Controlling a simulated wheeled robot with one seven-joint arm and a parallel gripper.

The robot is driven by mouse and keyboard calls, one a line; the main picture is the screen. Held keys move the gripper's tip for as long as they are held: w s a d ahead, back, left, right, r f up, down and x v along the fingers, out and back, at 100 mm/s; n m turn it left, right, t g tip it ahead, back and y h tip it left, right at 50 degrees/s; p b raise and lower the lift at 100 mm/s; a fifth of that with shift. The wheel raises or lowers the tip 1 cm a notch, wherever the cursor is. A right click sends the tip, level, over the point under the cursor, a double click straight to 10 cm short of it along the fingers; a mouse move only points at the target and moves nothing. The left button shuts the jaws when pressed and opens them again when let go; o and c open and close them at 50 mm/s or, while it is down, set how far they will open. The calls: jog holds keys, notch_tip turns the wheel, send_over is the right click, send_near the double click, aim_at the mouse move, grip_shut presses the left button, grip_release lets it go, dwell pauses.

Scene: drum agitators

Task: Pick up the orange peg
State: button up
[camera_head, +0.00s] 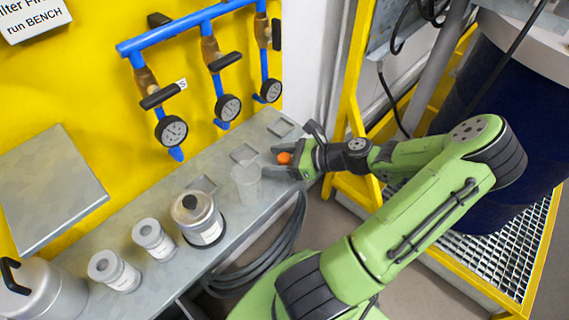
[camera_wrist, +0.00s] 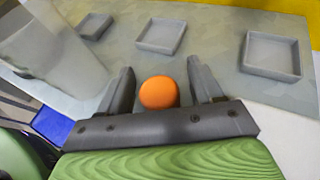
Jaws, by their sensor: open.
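The orange peg (camera_wrist: 158,93) shows as a rounded orange end between the two dark fingers of my gripper (camera_wrist: 160,88) in the wrist view. A gap shows on each side of it, wider on the right, and the fingers are open. In the head view the orange peg (camera_head: 284,158) is a small orange spot at my gripper (camera_head: 280,162), above the far end of the grey bench. The lower part of the peg is hidden, so I cannot tell what it stands on.
A translucent cup (camera_head: 246,182) stands just left of my gripper. Shallow square trays (camera_wrist: 161,36) are on the bench (camera_wrist: 205,55). Metal canisters (camera_head: 198,217) stand further left. Blue pipes with gauges (camera_head: 228,107) hang on the yellow wall. A yellow frame (camera_head: 347,100) stands right.

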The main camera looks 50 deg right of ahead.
jog(key=c, duration=1.1)
jog(key=shift+o, duration=0.2)
notch_tip(320, 180, up, 10)
jog(key=p, duration=0.5)
